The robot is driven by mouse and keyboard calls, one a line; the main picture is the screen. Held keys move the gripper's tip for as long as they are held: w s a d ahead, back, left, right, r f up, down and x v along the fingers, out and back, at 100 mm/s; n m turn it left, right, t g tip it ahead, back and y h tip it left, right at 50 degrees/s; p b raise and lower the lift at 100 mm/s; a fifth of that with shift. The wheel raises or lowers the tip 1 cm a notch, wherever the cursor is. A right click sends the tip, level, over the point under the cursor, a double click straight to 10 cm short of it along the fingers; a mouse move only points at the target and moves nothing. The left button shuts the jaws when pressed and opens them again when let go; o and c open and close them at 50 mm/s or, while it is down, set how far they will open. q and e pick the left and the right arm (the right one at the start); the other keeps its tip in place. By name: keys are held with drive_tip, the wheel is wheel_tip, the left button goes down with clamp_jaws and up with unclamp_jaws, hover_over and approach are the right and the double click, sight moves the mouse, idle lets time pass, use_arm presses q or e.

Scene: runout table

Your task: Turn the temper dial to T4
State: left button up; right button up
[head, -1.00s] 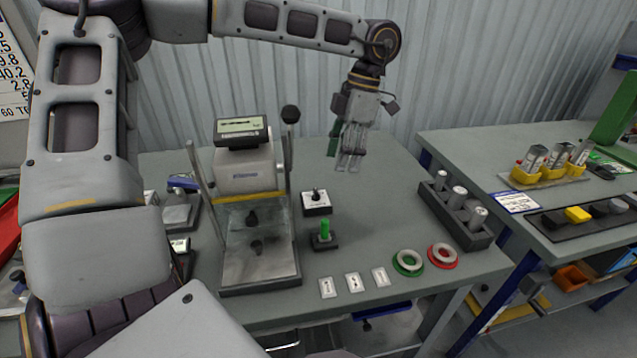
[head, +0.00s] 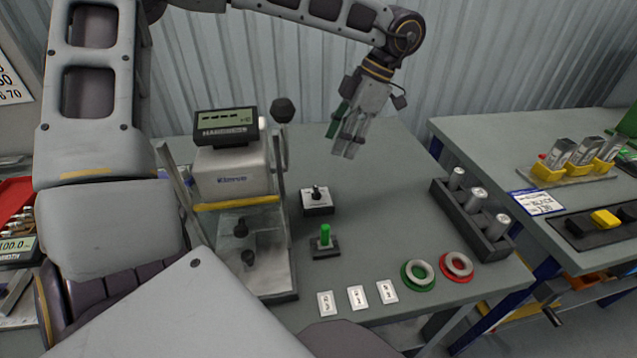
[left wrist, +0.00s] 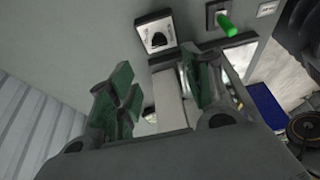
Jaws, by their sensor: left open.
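The temper dial (head: 316,198) is a small box with a white top plate and a black knob, on the grey table just right of the press-like machine. It also shows in the left wrist view (left wrist: 157,38), beyond the fingers; its markings are too small to read. My left gripper (head: 344,150) is above the table, behind and slightly right of the dial, pointing down. In the left wrist view its fingers (left wrist: 160,88) are apart with nothing held between them. It does not touch the dial. My right gripper is not in view.
A green post on a dark base (head: 325,240) stands in front of the dial. The tester (head: 232,172) with a display and lever is on the left. Several white cards, green and red rings (head: 418,274), and a cylinder rack (head: 470,215) lie right and front. The table behind is clear.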

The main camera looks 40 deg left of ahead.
sight(316, 189)
use_arm(q)
drive_tip(key=shift+f, duration=0.15)
drive_tip(key=x, duration=1.1)
drive_tip(key=shift+s+a+f+b, duration=0.1)
drive_tip(key=shift+f+b, duration=0.1)
drive_tip(key=shift+b, duration=0.1)
drive_tip(key=shift+x, duration=0.9)
drive_tip(key=shift+f, duration=0.15)
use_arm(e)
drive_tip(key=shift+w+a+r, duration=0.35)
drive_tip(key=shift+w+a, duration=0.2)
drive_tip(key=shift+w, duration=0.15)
use_arm(q)
drive_tip(key=shift+c, duration=0.4)
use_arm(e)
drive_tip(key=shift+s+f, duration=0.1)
use_arm(q)
drive_tip(key=c, duration=0.7)
drive_tip(key=shift+c, duration=1.3)
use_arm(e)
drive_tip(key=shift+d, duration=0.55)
